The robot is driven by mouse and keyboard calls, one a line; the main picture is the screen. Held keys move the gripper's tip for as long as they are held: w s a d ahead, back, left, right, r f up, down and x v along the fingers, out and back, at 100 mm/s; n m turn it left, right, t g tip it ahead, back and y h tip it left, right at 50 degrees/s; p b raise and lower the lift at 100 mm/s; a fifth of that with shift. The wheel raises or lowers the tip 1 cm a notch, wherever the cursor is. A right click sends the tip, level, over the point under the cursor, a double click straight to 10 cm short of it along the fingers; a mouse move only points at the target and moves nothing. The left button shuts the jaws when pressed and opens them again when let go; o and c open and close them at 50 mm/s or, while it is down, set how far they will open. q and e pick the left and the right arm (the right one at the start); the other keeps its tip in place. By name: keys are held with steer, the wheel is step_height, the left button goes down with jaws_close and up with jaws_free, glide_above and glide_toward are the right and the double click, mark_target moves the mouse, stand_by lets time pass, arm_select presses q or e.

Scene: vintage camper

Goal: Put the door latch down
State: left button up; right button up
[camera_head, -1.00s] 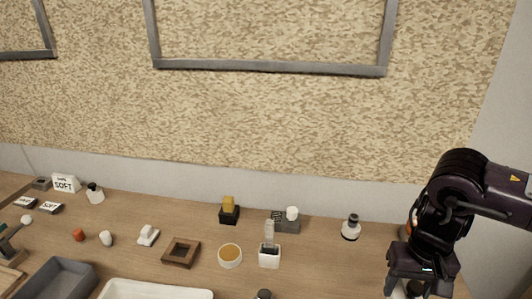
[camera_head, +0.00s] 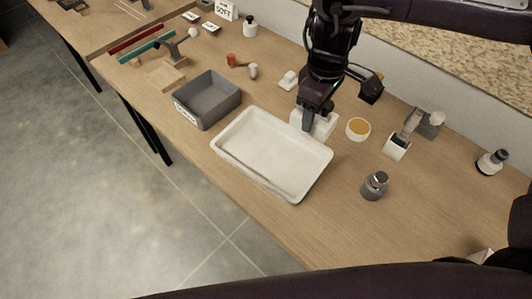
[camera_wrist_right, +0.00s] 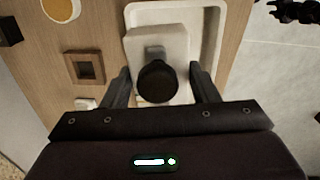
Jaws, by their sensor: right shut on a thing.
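The door latch seems to be the white block (camera_head: 326,126) with a dark round knob that shows in the right wrist view (camera_wrist_right: 157,82). My right gripper (camera_head: 309,117) points down at the far edge of the white tray (camera_head: 225,153). It is shut on the latch, its two fingers on either side of the knob in the right wrist view (camera_wrist_right: 158,88). The block overlaps the tray's edge in that view; I cannot tell whether it touches anything below. My left gripper is not in view.
A grey bin (camera_head: 228,97) stands left of the tray. To the right are a round tan-filled dish (camera_head: 358,129), a white holder (camera_head: 397,147), a grey jar (camera_head: 374,188) and a black-and-white bottle (camera_head: 491,162). The tabletop (camera_head: 318,222) near the front right is clear.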

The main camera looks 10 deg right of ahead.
steer(key=n, duration=0.1)
steer(key=a+n, duration=0.1)
steer(key=n, duration=0.1)
steer(key=shift+r, duration=0.4)
steer(key=n, duration=0.3)
steer(key=a+r+n, duration=0.1)
steer(key=n, duration=0.1)
steer(key=shift+n, duration=0.3)
steer(key=n, duration=0.4)
steer(key=shift+s+a+r+n, duration=0.2)
steer(key=shift+a+r+n, duration=0.1)
steer(key=shift+a+r, duration=0.1)
steer(key=n, duration=0.3)
steer(key=shift+s+a+r+n, duration=0.1)
steer(key=shift+a+r+n, duration=0.15)
steer(key=shift+a+n, duration=0.15)
glide_toward(291, 169)
steer(key=shift+n, duration=0.3)
step_height(291, 169, down, 4)
steer(key=shift+s+f+b, duration=0.1)
steer(key=shift+b, duration=0.65)
steer(key=shift+f, duration=0.2)
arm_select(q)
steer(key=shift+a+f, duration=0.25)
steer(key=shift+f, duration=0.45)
